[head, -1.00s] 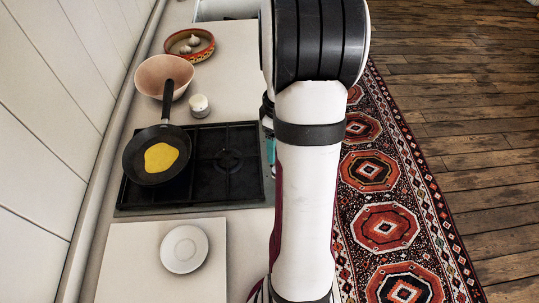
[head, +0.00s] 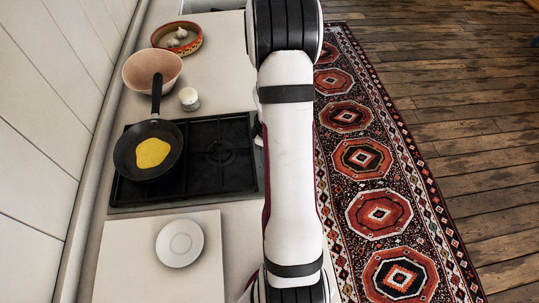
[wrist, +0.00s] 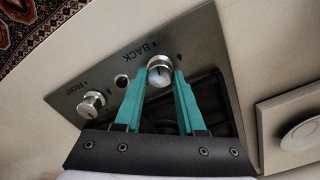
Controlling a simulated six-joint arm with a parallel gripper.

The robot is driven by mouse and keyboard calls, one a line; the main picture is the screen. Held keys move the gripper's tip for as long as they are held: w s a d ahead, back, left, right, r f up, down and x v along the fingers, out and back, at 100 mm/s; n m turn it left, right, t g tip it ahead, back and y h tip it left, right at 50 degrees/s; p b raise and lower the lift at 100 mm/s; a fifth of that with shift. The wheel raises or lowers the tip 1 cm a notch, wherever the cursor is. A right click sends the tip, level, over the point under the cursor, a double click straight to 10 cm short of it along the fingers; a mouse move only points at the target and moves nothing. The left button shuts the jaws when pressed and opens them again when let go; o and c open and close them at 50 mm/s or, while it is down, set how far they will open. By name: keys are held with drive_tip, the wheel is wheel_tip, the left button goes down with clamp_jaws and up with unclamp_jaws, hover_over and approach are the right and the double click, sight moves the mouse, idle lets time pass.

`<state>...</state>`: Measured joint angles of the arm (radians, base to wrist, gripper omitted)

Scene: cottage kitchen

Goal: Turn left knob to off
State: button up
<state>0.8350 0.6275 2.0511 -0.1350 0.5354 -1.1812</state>
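In the wrist view, the stove panel carries two round silver knobs. The left knob (wrist: 160,72) is beside the upside-down word BACK, on the picture's right; its face has a dark line. The other knob (wrist: 92,104), by the word FRONT, is lower on the picture's left. The teal fingers of my gripper (wrist: 163,74) stand apart, with their tips at either side of the BACK knob. Whether they press on it is not clear. In the head view, my arm hides the gripper and both knobs.
The black stove top (head: 222,168) holds a pan (head: 128,165) with a yellow pancake. A jar (head: 189,98) and bowl (head: 152,66) stand beyond it. A board (head: 130,255) with a saucer (head: 180,243) lies nearer. A small dark round button (wrist: 122,81) sits between the knobs.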

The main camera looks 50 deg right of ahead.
clamp_jaws()
